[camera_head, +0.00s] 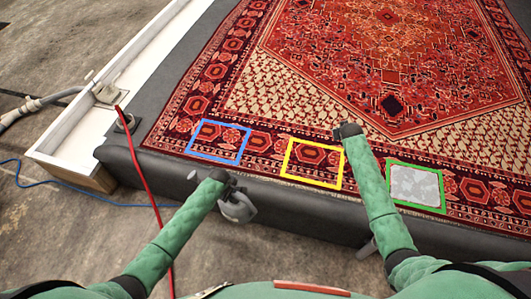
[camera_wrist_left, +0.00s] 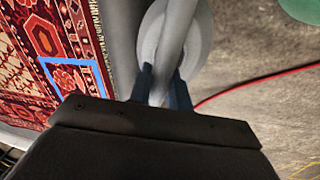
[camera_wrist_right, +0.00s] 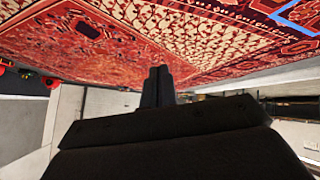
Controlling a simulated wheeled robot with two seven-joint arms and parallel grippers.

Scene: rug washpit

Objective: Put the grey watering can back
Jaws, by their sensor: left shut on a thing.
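The grey watering can (camera_head: 238,208) hangs from my left gripper (camera_head: 226,184), in front of the dark grey padded edge of the rug bed. In the left wrist view its pale round body (camera_wrist_left: 200,45) shows, and its handle passes between the two fingers of my left gripper (camera_wrist_left: 161,88), which are shut on it. My right gripper (camera_head: 347,131) is over the rug, near the yellow outline's upper right corner. In the right wrist view its fingers (camera_wrist_right: 158,80) are together, with nothing seen between them.
The patterned red rug (camera_head: 400,60) bears a blue outline (camera_head: 218,123), a yellow outline (camera_head: 315,142) and a green outline (camera_head: 415,167) around a pale grey patch. A red hose (camera_head: 140,170) and a blue cable (camera_head: 90,202) run on the left.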

